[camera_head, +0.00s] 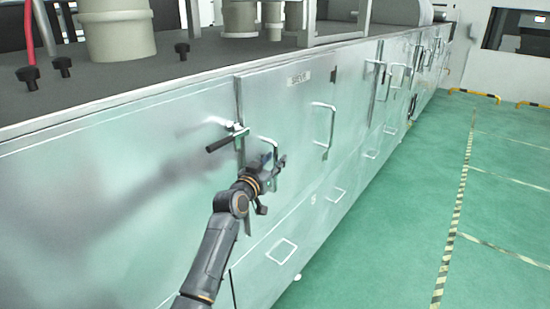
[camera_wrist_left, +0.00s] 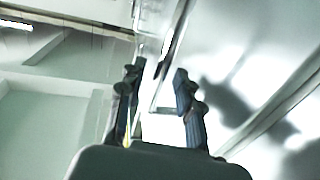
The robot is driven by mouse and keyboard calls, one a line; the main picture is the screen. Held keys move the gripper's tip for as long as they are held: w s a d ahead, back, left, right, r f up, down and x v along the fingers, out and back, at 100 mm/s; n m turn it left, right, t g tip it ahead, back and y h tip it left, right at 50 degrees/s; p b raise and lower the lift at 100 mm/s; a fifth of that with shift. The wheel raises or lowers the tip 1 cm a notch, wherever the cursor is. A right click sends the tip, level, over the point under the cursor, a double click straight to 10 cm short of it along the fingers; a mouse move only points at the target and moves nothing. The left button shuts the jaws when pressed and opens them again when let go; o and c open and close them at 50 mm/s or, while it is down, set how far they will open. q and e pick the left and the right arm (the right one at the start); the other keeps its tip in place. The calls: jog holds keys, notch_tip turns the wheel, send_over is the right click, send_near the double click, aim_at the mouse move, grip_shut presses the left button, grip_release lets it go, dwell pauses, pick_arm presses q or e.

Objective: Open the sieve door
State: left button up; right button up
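The sieve door (camera_head: 290,105) is a pale metal panel with a small label plate (camera_head: 300,78) near its top. It looks closed, flush with the long cabinet. A silver U-shaped handle (camera_head: 323,124) stands on its right part. At its left edge is a latch lever with a black grip (camera_head: 227,138). My left gripper (camera_head: 274,165) is just below and right of this lever, close to the door, by a curved silver bar (camera_head: 269,143). In the left wrist view my left gripper (camera_wrist_left: 158,88) has its two dark fingers apart, with a thin metal bar seen between them; contact cannot be told. My right gripper is not in view.
More panels with handles (camera_head: 393,80) run along the cabinet to the back. The green floor (camera_head: 400,220) to the right is clear, with a striped line (camera_head: 450,220). Pipes and black knobs (camera_head: 62,66) stand on the cabinet top.

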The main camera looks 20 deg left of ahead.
pick_arm(q)
jog(key=shift+w+d, duration=0.1)
jog(key=shift+w, duration=0.45)
grip_shut()
jog(key=shift+f, duration=0.1)
